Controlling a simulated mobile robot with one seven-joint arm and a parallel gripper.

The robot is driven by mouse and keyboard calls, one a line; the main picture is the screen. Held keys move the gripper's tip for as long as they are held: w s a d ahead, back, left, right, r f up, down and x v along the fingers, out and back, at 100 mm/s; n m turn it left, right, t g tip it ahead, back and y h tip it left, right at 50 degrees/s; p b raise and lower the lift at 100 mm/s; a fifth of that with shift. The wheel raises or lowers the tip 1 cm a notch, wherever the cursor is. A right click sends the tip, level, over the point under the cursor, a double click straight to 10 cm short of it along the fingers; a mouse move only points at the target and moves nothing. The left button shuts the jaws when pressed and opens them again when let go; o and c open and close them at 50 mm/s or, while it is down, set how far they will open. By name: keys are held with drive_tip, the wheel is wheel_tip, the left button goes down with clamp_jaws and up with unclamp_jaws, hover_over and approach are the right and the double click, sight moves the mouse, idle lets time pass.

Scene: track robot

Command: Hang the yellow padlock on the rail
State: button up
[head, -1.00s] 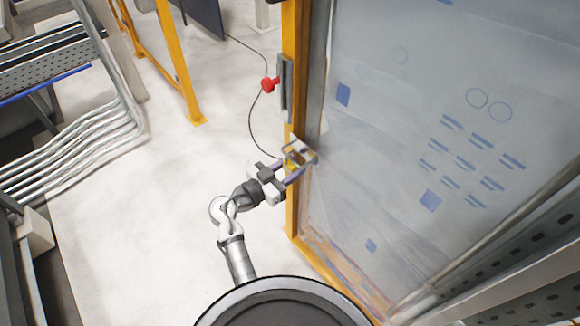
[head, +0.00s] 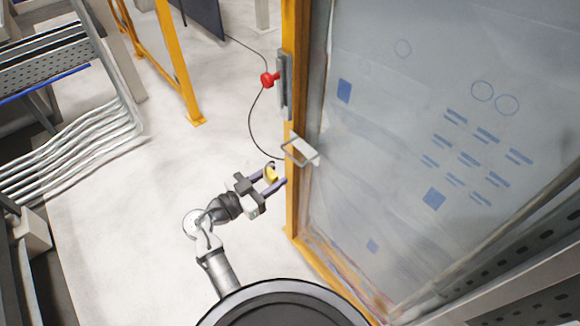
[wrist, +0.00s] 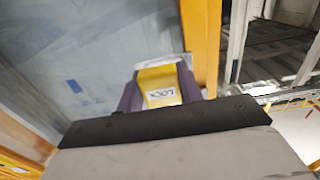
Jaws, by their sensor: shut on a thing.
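The yellow padlock (head: 270,174) is between the purple fingers of my gripper (head: 278,173), which is shut on it. In the wrist view, the padlock (wrist: 160,86) shows a yellow body with a white label between the fingers (wrist: 160,80). Its dark shackle sticks up past the fingers in the head view. A pale grey bracket, seemingly the rail (head: 301,151), juts from the yellow post. The padlock is to the left of and nearer than this rail, with a small gap between them.
The yellow post (head: 289,208) and the large translucent panel (head: 400,200) stand right of my gripper. A red piece (head: 269,80) with a thin black cable hangs above by a grey latch (head: 285,85). The pale floor (head: 130,220) to the left is clear.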

sight(267, 181)
drive_tip(key=shift+b+v, duration=0.7)
drive_tip(key=shift+v, duration=2.75)
drive_tip(key=shift+w, duration=0.1)
